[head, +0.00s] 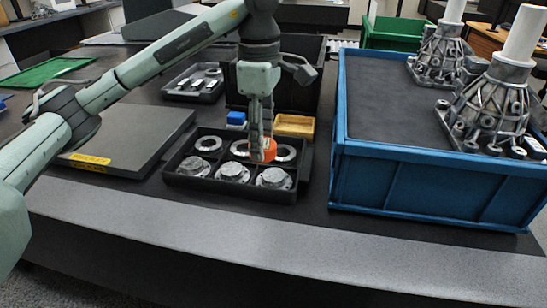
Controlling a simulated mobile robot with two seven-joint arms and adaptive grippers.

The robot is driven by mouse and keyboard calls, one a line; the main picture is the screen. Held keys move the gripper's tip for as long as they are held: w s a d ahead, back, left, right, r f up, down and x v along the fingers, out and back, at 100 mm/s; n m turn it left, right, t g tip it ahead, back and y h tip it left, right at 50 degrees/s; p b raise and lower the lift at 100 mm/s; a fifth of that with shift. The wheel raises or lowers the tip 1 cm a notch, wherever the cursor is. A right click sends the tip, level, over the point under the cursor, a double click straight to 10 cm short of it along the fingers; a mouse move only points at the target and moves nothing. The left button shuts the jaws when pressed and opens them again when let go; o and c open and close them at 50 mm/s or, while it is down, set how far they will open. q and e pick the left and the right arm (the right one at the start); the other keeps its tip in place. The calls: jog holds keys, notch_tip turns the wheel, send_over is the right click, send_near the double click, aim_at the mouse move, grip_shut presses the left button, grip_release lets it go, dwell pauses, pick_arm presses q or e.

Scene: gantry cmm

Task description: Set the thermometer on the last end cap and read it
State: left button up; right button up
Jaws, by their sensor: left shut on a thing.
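A black divided tray (178,180) stands on the dark table, holding several metal end caps in two rows. The front row shows a left cap (195,166), a middle cap (233,172) and a right cap (274,178). The back row shows a left cap (208,143), a middle cap (239,147) partly hidden by my gripper, and a right cap (286,153). My left gripper (262,150) points down over the tray, shut on an orange object (265,155), apparently the thermometer. I cannot tell whether it touches a cap. No reading is visible. My right gripper is out of view.
A blue crate (430,180) stands close on the right, with cast housings (495,110) at its right side. A grey plate (130,140) lies left of the tray.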

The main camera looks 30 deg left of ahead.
pick_arm(q)
jog(key=shift+w+d+f, duration=0.35)
jog(key=shift+w+f, duration=0.05)
jog(key=shift+w, duration=0.15)
jog(key=shift+w+d+f, duration=0.35)
jog(key=shift+w+f, duration=0.05)
jog(key=shift+w, duration=0.1)
notch_tip(320, 180, down, 4)
jog(key=shift+r+p, duration=0.1)
jog(key=shift+p, duration=0.2)
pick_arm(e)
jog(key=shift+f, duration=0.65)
pick_arm(q)
jog(key=shift+f, duration=0.25)
jog(key=o, duration=1.3)
jog(key=shift+c, duration=0.2)
jog(key=shift+o, duration=0.2)
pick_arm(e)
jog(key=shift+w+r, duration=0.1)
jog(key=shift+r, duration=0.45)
